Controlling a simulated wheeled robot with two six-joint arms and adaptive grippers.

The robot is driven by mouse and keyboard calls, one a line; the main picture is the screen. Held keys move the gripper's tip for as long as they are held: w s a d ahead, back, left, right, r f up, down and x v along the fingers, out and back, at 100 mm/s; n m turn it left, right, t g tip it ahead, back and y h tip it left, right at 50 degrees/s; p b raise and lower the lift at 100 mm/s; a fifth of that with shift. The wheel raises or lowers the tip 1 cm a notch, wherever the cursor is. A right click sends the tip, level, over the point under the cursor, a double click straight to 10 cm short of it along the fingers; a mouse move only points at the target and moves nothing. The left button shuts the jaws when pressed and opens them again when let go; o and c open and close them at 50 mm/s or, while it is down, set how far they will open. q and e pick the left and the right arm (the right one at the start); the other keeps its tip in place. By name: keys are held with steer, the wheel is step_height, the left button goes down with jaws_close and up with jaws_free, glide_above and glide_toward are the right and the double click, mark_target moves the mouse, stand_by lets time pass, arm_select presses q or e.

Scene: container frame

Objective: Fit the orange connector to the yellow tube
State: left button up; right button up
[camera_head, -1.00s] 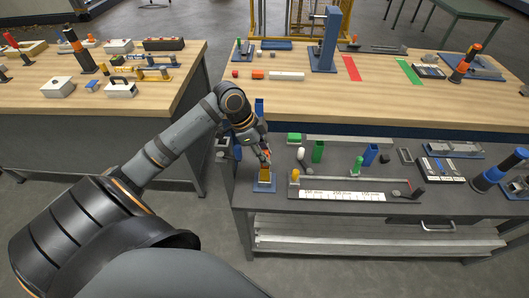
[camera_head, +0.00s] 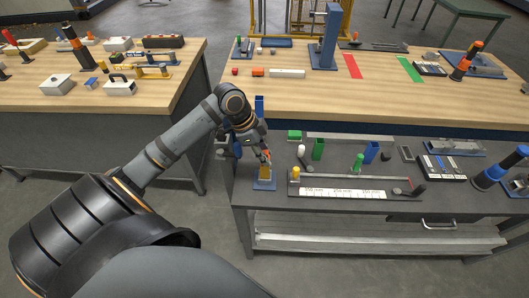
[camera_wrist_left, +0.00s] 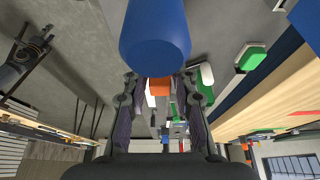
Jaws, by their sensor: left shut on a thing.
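The yellow tube (camera_head: 265,172) stands upright in a blue holder (camera_head: 264,186) at the left front of the grey lower bench. My left gripper (camera_head: 264,156) is just above the tube, pointing down. It is shut on the small orange connector (camera_head: 267,153), which mostly hides behind the fingers. In the left wrist view the orange connector (camera_wrist_left: 159,86) shows between the fingertips (camera_wrist_left: 160,95). I cannot tell whether connector and tube touch. A large blue rounded thing (camera_wrist_left: 155,35) fills the top of that view and hides what lies beyond. My right gripper is not in view.
Green blocks (camera_head: 318,149) and a white piece (camera_head: 301,151) stand behind the tray. The wooden bench (camera_head: 300,95) rises farther back.

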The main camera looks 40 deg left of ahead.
arm_select(q)
steer(key=shift+f, duration=0.6)
steer(key=o, duration=1)
steer(key=o, duration=0.6)
step_height(320, 180, up, 7)
steer(key=p, duration=0.7)
steer(key=shift+r, duration=0.1)
